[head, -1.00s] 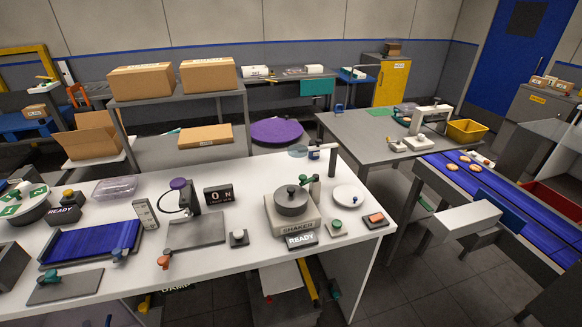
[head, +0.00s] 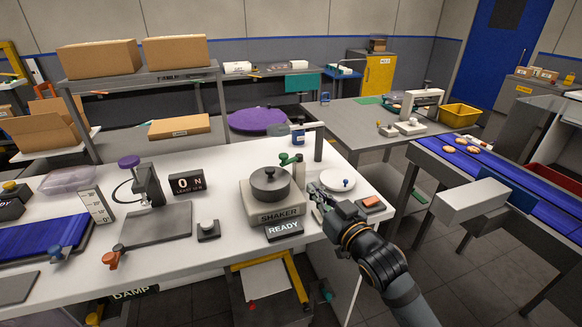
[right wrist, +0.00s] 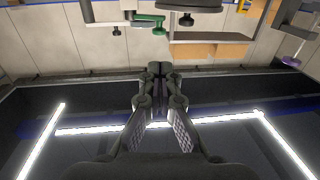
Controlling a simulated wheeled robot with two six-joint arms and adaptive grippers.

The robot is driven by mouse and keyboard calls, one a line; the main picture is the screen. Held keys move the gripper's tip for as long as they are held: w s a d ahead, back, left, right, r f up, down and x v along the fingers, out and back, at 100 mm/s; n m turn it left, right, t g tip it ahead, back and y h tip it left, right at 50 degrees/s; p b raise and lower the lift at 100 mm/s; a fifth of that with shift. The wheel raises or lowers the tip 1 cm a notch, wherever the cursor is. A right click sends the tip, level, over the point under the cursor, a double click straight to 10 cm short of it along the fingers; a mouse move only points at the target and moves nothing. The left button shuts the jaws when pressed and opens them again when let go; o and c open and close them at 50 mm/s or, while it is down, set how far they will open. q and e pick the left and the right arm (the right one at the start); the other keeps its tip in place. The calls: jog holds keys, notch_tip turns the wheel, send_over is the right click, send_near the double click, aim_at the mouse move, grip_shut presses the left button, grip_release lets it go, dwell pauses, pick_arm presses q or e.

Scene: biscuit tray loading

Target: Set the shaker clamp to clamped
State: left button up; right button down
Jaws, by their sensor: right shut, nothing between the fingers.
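The shaker (head: 274,215) is a beige box labelled SHAKER with a dark round lidded pan (head: 270,184) on top. A READY sign (head: 284,231) stands at its front. A green-tipped lever (head: 286,159) rises at the back right of the pan; I cannot tell its clamp setting. My right gripper (head: 316,193) is at the shaker's right side, shut and empty, apart from the lever. It covers the spot of a small green knob. In the right wrist view the shut fingers (right wrist: 160,68) point toward a green knob (right wrist: 158,30). My left gripper is not in view.
A white plate (head: 338,185) and a red-orange button box (head: 371,203) lie close to my right gripper. A scale display (head: 187,182) and a small knob box (head: 208,230) stand left of the shaker. A conveyor (head: 480,175) is at the right.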

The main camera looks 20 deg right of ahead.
aim_at(280, 158)
jog(key=w, duration=0.4)
jog(key=w+a+p, duration=0.1)
jog(key=w, duration=0.4)
jog(key=w+a, duration=0.1)
jog(key=w, duration=0.4)
jog(key=shift+a, duration=0.1)
jog(key=shift+s, duration=0.1)
jog(key=shift+w+a+p, duration=0.5)
jog(key=shift+w+a, duration=0.05)
jog(key=shift+a, duration=0.05)
jog(key=shift+w+a+f, duration=0.1)
jog(key=shift+w+a, duration=0.15)
jog(key=shift+d, duration=0.1)
